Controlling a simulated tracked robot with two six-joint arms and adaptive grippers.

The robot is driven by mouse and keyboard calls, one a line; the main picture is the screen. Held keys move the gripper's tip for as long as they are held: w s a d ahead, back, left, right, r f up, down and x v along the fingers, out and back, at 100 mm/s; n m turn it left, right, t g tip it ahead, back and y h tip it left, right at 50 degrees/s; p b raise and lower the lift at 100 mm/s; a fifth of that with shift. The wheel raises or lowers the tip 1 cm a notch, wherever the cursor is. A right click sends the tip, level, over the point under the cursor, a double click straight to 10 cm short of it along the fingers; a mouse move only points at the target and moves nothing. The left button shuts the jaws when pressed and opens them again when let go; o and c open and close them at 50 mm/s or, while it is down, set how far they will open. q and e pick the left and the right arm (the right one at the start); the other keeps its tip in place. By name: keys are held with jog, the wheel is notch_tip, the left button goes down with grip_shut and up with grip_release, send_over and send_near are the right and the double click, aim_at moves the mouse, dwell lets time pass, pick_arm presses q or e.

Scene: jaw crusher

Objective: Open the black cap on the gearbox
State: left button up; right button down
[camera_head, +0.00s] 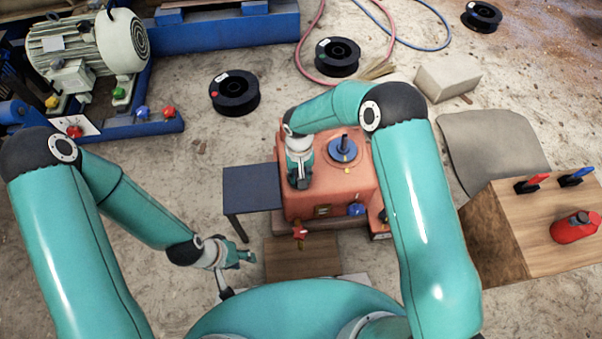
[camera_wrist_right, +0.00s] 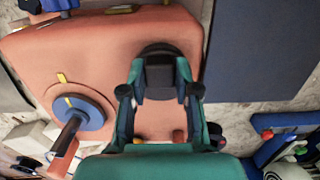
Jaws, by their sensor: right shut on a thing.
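The orange gearbox (camera_head: 355,185) stands on the floor in the middle of the head view. Its housing (camera_wrist_right: 110,50) fills much of the right wrist view. The black cap (camera_wrist_right: 160,72) sits on the housing's top. My right gripper (camera_wrist_right: 165,88) is shut on the black cap, one finger on each side. In the head view, my right gripper (camera_head: 300,180) points down at the gearbox's left part and mostly hides the cap. My left gripper (camera_head: 240,268) is empty, low in front of the gearbox, with its fingers apart.
A blue disc with an upright lever (camera_head: 342,148) is on the gearbox beside the right gripper. A dark blue table (camera_head: 252,185) adjoins it at left. A wooden box (camera_head: 500,235) carries a red bottle (camera_head: 574,228) at right. A motor (camera_head: 85,45) stands at upper left.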

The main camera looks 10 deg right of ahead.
jog(key=shift+w+r+g, duration=0.25)
jog(key=shift+r+g, duration=0.05)
jog(key=shift+w+d+g+b, duration=0.1)
jog(key=shift+w+g+b, duration=0.3)
jog(key=shift+g, duration=0.5)
jog(key=b, duration=0.1)
jog(key=g+b, duration=0.1)
jog(key=b, duration=0.1)
jog(key=shift+w+r+g, duration=0.25)
jog(key=shift+w+g, duration=0.05)
jog(key=shift+w, duration=0.1)
jog(key=shift+w+r+g+b, duration=0.1)
jog(key=shift+r+g+b, duration=0.2)
jog(key=shift+b, duration=0.15)
pick_arm(q)
notch_tip(320, 180, down, 4)
jog(key=shift+f, duration=0.1)
pick_arm(e)
jog(key=shift+r, duration=0.15)
jog(key=c, duration=0.8)
grip_release()
jog(key=shift+c, duration=0.2)
jog(key=shift+r, duration=0.15)
